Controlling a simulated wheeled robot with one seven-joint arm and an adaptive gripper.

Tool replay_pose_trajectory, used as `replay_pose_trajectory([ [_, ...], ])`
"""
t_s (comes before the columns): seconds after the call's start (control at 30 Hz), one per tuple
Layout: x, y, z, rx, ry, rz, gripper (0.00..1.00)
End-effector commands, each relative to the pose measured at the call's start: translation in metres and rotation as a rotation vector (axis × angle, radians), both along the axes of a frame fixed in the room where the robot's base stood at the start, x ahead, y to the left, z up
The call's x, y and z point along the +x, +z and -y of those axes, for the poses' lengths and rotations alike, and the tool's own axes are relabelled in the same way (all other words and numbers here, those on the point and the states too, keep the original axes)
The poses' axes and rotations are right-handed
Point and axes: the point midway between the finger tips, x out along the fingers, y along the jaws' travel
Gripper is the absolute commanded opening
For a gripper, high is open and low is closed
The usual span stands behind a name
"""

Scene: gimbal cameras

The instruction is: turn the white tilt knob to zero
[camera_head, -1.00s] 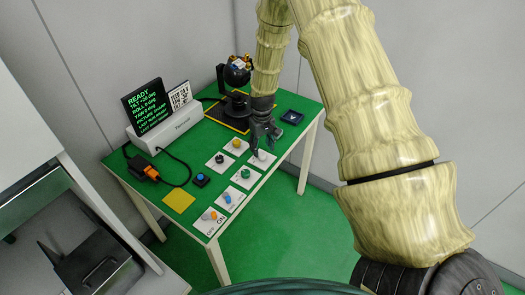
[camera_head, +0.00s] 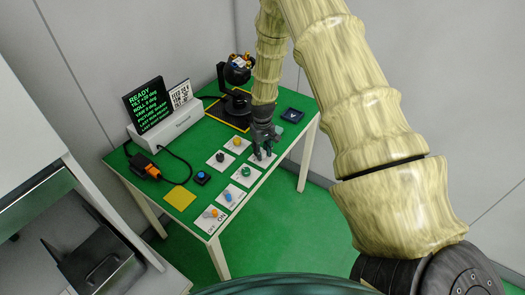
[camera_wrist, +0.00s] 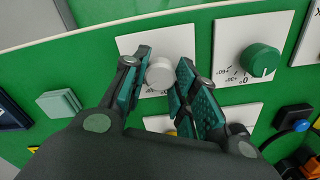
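The white tilt knob (camera_wrist: 159,73) is on a white plate (camera_wrist: 128,43) in the wrist view. My gripper (camera_wrist: 166,76) has its teal-padded fingers on either side of the knob. The left finger is very near its edge; I cannot tell whether it touches. A gap shows between the knob and the right finger, so the gripper looks partly open. The screen (camera_head: 147,106) shows READY and several lines of green text, too small to read surely.
A green knob (camera_wrist: 260,60) sits on the neighbouring plate. Other knobs, including a yellow one (camera_head: 237,142) and a black one (camera_head: 220,157), stand close by on the green table (camera_head: 150,183). A blue button (camera_head: 201,177) and a gimbal camera (camera_head: 237,75) are also there.

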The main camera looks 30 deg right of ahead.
Motion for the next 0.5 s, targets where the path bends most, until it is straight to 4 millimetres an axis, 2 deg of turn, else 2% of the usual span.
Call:
replay_pose_trajectory([
  [0.27,-0.0001,-0.0001,0.0006,0.0,0.008,0.0,0.04],
  [0.5,0.0003,-0.001,0.0005,0.0,0.088,0.0,0.04],
])
